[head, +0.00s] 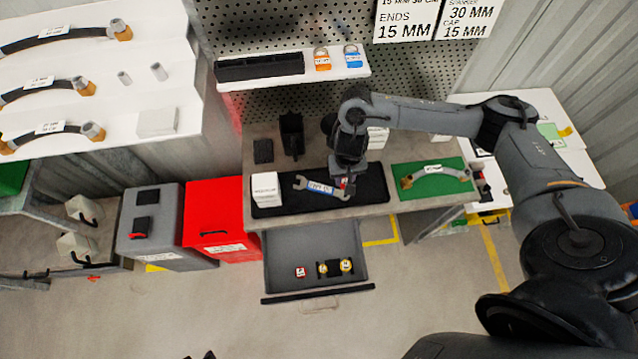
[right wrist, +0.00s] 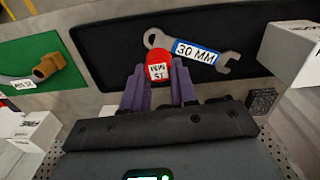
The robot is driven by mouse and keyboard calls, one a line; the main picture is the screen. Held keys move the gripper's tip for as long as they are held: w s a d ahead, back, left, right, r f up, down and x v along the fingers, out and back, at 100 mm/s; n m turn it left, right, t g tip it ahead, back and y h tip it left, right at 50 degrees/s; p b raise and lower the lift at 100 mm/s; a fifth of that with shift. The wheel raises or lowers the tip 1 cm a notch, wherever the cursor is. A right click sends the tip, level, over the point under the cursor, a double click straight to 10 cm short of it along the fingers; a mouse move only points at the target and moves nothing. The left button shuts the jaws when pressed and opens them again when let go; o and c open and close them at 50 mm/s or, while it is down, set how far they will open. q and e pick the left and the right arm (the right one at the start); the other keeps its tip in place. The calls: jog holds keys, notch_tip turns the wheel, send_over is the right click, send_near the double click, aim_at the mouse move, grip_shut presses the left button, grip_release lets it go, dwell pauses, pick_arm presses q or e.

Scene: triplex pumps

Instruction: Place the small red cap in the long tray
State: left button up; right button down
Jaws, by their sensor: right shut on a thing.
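The small red cap (right wrist: 158,64) has a white label and sits between the fingers of my right gripper (right wrist: 158,90), which is shut on it. In the head view my right gripper (head: 345,186) hangs over the right part of a long black tray (head: 374,186) on the bench; the cap shows there only as a small red spot. In the right wrist view the black tray (right wrist: 100,58) lies below the cap. A grey wrench (head: 302,183) labelled 30 MM lies in it, close to the cap. My left gripper is not clearly in view.
A white box (head: 265,188) stands at the tray's left end. A green mat (head: 442,190) with a hose lies to the right. An open drawer (head: 290,240) below holds a few small caps. A black holder (head: 260,67) and two tagged rings sit on the upper shelf.

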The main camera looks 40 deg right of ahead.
jog(key=s+d+p, duration=0.2)
jog(key=s+d, duration=1.1)
jog(key=s, duration=0.1)
jog(key=shift+s+d+r+m+p, duration=0.15)
jog(key=shift+d+r+m+p, duration=0.15)
jog(key=shift+p, duration=0.1)
jog(key=b, duration=0.3)
send_over(370, 182)
notch_tip(370, 182, down, 7)
jog(key=shift+f+b, duration=0.35)
jog(key=shift+f, duration=1.7)
